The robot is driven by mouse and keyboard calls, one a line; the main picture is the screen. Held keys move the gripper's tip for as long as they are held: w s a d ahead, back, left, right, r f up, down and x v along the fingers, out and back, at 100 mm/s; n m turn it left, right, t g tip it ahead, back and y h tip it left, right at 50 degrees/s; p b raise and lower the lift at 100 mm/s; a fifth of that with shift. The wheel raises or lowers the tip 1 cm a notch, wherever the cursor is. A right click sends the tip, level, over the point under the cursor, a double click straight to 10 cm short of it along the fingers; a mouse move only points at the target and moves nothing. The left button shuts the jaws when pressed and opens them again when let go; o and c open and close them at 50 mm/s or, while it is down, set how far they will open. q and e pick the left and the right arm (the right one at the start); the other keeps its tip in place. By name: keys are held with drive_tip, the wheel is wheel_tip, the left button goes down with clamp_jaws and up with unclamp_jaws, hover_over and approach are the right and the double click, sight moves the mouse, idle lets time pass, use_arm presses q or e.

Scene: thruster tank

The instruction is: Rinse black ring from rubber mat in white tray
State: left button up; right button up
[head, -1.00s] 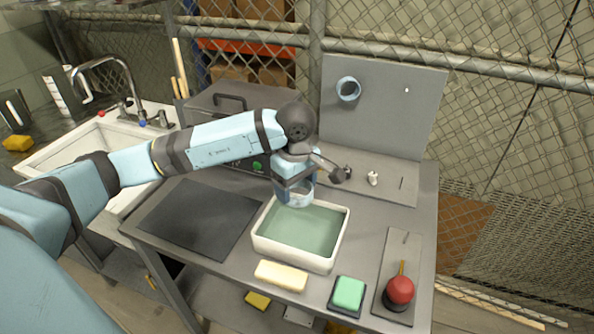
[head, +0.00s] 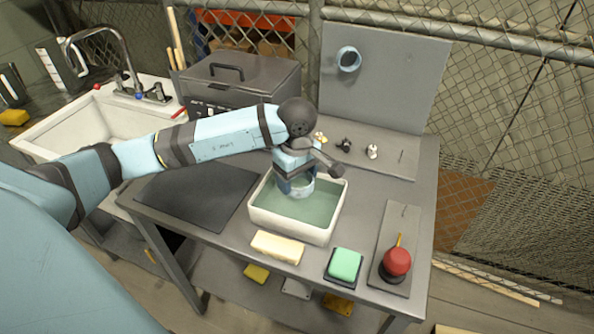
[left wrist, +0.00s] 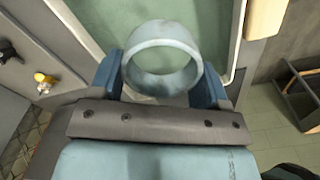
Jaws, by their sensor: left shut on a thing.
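My left gripper (head: 297,188) is shut on a pale blue-grey ring (left wrist: 163,33), held across its sides between the two blue fingers. The ring looks mottled, not black. In the head view the ring is low inside the white tray (head: 290,231), at or in the greenish liquid (head: 318,207); how deep it sits cannot be told. The black rubber mat (head: 192,203) lies flat and empty on the table, left of the tray. My right gripper is not in view.
A cream block (head: 277,247), a green sponge (head: 345,264) and a red-knobbed tool (head: 396,262) lie in front and right of the tray. A grey box (head: 242,80) stands behind. An upright panel (head: 385,80) carries another pale blue ring (head: 349,59). A sink (head: 95,130) is at left.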

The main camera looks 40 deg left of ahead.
use_arm(q)
drive_tip(key=b, duration=0.5)
hover_over(302, 209)
drive_tip(key=a, duration=0.1)
drive_tip(key=f, duration=0.5)
drive_tip(key=shift+s+a+f, duration=0.15)
drive_tip(key=shift+s+f, duration=0.05)
drive_tip(key=shift+f, duration=0.15)
drive_tip(key=shift+f+b, duration=0.55)
drive_tip(key=shift+f, duration=0.4)
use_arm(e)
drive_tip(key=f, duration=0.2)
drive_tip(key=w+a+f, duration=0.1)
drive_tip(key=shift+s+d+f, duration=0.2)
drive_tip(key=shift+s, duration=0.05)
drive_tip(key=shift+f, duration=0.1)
use_arm(q)
drive_tip(key=shift+w+d, duration=0.2)
drive_tip(key=shift+d, duration=0.6)
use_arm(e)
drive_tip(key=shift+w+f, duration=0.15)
use_arm(q)
drive_tip(key=shift+a, duration=0.1)
